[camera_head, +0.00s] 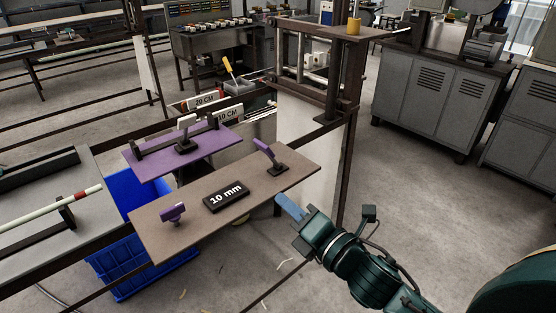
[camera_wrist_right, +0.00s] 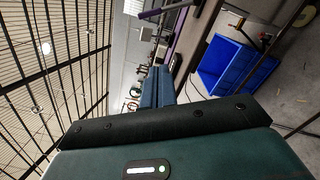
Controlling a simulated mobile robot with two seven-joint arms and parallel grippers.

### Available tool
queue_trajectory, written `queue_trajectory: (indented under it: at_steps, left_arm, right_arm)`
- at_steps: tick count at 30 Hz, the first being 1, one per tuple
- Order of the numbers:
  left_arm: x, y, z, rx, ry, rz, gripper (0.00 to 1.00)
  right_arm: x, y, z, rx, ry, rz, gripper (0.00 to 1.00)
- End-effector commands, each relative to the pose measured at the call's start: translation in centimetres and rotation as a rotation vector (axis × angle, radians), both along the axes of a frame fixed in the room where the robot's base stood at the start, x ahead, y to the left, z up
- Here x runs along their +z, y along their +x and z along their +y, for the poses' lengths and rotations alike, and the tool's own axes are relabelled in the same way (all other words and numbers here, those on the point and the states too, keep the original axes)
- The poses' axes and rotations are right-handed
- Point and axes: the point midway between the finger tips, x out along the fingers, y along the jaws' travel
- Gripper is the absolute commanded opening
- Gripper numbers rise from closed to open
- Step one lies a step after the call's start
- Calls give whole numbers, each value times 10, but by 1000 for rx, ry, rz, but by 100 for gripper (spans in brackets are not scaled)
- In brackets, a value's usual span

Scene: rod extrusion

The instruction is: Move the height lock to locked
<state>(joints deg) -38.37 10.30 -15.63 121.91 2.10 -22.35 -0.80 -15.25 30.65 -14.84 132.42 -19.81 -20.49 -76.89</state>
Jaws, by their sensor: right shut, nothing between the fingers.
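No part is marked as the height lock, so I cannot tell which one it is. A purple lever (camera_head: 266,154) leans up and left from a black base near the right end of a brown board (camera_head: 155,238). A small purple knob (camera_head: 173,212) stands near the board's left end. Behind, a lever with a pale handle (camera_head: 184,124) stands on a purple plate (camera_head: 215,149). My right gripper (camera_head: 288,206) is shut and empty, just off the board's right front edge, apart from the levers. Its blue fingers (camera_wrist_right: 157,86) are together in the wrist view. My left gripper is out of view.
A black "10 mm" label block (camera_head: 226,197) lies on the board between lever and knob. A blue crate (camera_head: 118,272) stands below; it also shows in the wrist view (camera_wrist_right: 228,66). A dark upright post (camera_head: 345,170) rises right of the board. Open floor lies at right.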

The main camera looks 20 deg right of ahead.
Motion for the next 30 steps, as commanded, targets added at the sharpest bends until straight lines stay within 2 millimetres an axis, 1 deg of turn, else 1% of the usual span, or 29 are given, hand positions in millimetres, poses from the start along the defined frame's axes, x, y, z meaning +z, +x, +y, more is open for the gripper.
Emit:
queue_trajectory:
  at_steps: [5, 8, 11, 15, 18, 20, 24, 30]
  left_arm:
    - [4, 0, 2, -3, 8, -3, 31]
    - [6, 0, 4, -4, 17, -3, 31]
    - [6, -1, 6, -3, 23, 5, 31]
    - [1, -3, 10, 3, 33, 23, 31]
    - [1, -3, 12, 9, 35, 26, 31]
    - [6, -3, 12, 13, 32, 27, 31]
    - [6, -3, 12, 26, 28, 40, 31]
    - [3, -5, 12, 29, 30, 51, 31]
  right_arm:
    - [3, 14, 4, 0, -8, -8, 0]
    - [4, 30, 9, 0, -7, -7, 0]
    - [5, 50, 16, 0, -5, -8, 0]
    - [6, 79, 25, 0, -4, -6, 0]
    - [6, 98, 31, 0, -4, -5, 0]
    - [12, 102, 21, -3, -11, -4, 0]
    - [19, 109, 8, 0, -9, -4, 0]
    - [23, 114, 1, 0, -7, -2, 0]
